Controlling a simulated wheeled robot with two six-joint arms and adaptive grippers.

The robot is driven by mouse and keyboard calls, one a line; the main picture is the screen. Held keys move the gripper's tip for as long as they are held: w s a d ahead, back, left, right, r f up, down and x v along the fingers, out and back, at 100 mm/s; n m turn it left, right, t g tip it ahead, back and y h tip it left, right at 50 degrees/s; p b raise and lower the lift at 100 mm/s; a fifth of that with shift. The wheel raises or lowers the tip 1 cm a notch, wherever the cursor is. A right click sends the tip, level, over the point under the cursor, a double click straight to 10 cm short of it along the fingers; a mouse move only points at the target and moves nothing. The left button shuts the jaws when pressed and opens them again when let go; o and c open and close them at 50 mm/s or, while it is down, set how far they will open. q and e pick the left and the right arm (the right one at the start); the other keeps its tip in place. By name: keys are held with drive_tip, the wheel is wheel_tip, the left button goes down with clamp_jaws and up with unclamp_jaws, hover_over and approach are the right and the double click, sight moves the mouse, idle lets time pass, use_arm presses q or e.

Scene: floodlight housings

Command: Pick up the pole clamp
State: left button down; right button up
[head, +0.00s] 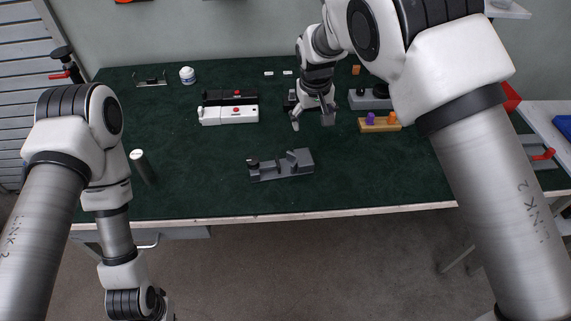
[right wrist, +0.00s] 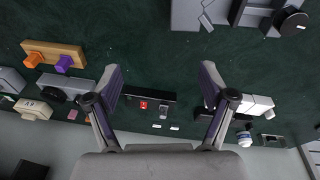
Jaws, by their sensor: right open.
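No part is plainly marked as the pole clamp, and I cannot tell for sure which it is. My right gripper (head: 312,122) is open and empty above the mat, and it also shows in the right wrist view (right wrist: 160,98). Between its fingers in that view, and farther down, lies a black bar-shaped part (right wrist: 138,98) with a red button. A dark grey block (head: 293,169) with uprights and a black knob lies nearer the front edge. A grey part (head: 362,101) with a black knob lies right of the gripper. My left gripper is out of view.
A black housing (head: 216,98) and a white housing (head: 241,115) stand left of the gripper. A wooden block (head: 380,128) with purple and orange pegs lies right. The green mat (head: 200,185) is clear front left.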

drive_tip(key=s+a+g, duration=0.2)
drive_tip(key=a, duration=0.1)
hover_over(302, 157)
drive_tip(key=shift+y, duration=0.3)
drive_tip(key=f, duration=0.5)
drive_tip(key=shift+w+a+f, duration=0.1)
drive_tip(key=shift+w+a, duration=0.1)
drive_tip(key=f, duration=0.5)
drive_tip(key=shift+s+d+f, duration=0.2)
drive_tip(key=shift+d+f, duration=0.1)
drive_tip(key=shift+w+f, duration=0.15)
drive_tip(key=shift+f, duration=0.1)
drive_tip(key=shift+r, duration=0.15)
drive_tip(key=c, duration=1.5)
